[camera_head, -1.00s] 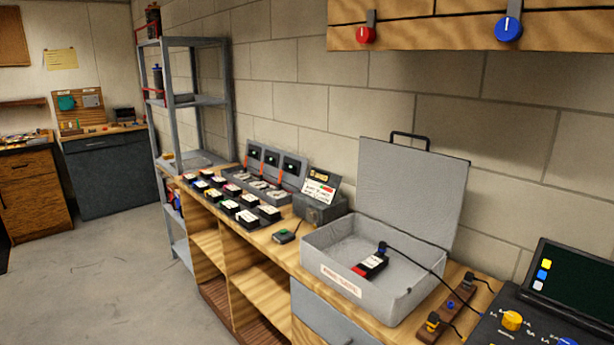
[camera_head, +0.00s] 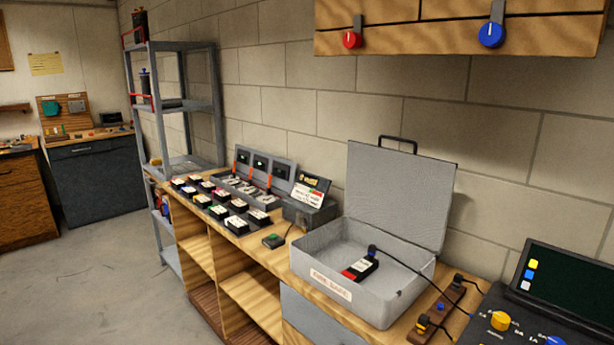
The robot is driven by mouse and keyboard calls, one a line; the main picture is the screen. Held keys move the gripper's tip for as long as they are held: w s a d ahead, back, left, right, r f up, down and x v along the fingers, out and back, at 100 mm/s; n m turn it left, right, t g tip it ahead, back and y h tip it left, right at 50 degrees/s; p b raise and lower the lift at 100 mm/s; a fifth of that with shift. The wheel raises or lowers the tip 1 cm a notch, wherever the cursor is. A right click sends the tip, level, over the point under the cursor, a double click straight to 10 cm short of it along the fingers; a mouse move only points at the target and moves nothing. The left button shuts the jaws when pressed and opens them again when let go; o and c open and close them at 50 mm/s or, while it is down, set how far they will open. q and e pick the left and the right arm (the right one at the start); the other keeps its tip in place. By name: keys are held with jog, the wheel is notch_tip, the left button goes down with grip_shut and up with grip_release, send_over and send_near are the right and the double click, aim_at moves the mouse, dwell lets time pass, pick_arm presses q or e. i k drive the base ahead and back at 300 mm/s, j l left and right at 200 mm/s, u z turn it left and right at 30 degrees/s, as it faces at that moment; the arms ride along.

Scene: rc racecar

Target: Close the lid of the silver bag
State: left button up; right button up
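The silver bag (camera_head: 318,282) is a grey box-shaped case on the wooden workbench, right of the picture's middle. Its lid (camera_head: 400,197) stands open and upright at the back, near the wall, with a black handle (camera_head: 398,141) on its top edge. Inside the case lies a black and red battery (camera_head: 361,268) with a black cable plugged into it. The cable runs over the right side of the case. Neither of my grippers shows in the head view.
A power strip (camera_head: 440,308) and a dark charger with a screen (camera_head: 565,283) stand right of the case. Left of it are a small grey box (camera_head: 309,213), rows of batteries (camera_head: 222,205) and a metal shelf (camera_head: 173,105). A wooden cabinet (camera_head: 455,28) hangs above. Open floor lies left.

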aim_at(407, 196)
jog(key=i+j+z, duration=0.15)
jog(key=z, duration=0.8)
jog(key=i+j+z, duration=0.2)
jog(key=j+z, duration=0.15)
jog(key=j, duration=0.25)
jog(key=i+j+z, duration=0.15)
jog(key=j+z, duration=0.15)
jog(key=j, duration=0.3)
jog(key=j+z, duration=0.35)
jog(key=j, duration=0.25)
